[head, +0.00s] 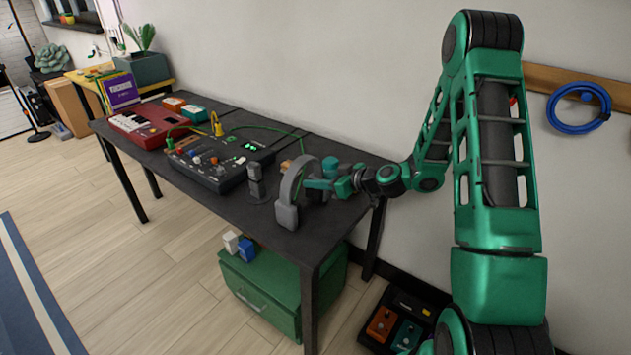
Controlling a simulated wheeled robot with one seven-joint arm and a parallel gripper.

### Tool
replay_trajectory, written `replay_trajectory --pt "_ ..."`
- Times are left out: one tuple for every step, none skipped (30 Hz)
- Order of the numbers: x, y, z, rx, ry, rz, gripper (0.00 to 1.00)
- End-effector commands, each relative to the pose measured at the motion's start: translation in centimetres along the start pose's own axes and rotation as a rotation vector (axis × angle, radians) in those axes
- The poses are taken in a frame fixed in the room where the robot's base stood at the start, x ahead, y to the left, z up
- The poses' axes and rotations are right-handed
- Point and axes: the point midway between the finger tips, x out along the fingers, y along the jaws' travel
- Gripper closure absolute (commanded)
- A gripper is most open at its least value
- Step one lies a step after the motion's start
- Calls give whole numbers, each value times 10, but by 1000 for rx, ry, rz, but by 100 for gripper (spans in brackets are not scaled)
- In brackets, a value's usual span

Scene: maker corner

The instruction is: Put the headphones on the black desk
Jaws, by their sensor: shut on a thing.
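The grey headphones (287,212) are upright at the near right end of the black desk (240,233), with the band arching up. They look to be touching or just above the desktop; I cannot tell which. My gripper (310,185) reaches in from the right and is shut on the headphones at the band. Its fingertips are partly hidden behind the band.
A black mixer (215,165) with a small grey stand (256,180) beside it is left of the headphones. A green drawer cabinet (262,292) is under the desk. A blue cable coil (579,106) hangs on the wall.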

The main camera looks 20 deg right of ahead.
Motion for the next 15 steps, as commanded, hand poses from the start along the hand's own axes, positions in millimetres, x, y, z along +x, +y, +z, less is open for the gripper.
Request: replay_trajectory --pt "0 0 -1 -1 1 0 93" --pt "0 0 -1 -1 1 0 93" --pt "0 0 -1 -1 1 0 93" --pt "0 0 -1 -1 1 0 93" --pt "0 0 -1 -1 1 0 93" --pt "0 0 0 -1 1 0 93" --pt "0 0 0 0 1 0 93" --pt "0 0 0 -1 0 0 57" --pt "0 0 0 -1 0 0 48" --pt "0 0 0 -1 0 0 45" --pt "0 0 0 -1 0 0 45" --pt "0 0 0 -1 0 0 45" --pt "0 0 0 -1 0 0 45" --pt "0 0 0 -1 0 0 45" --pt "0 0 0 -1 0 0 45"
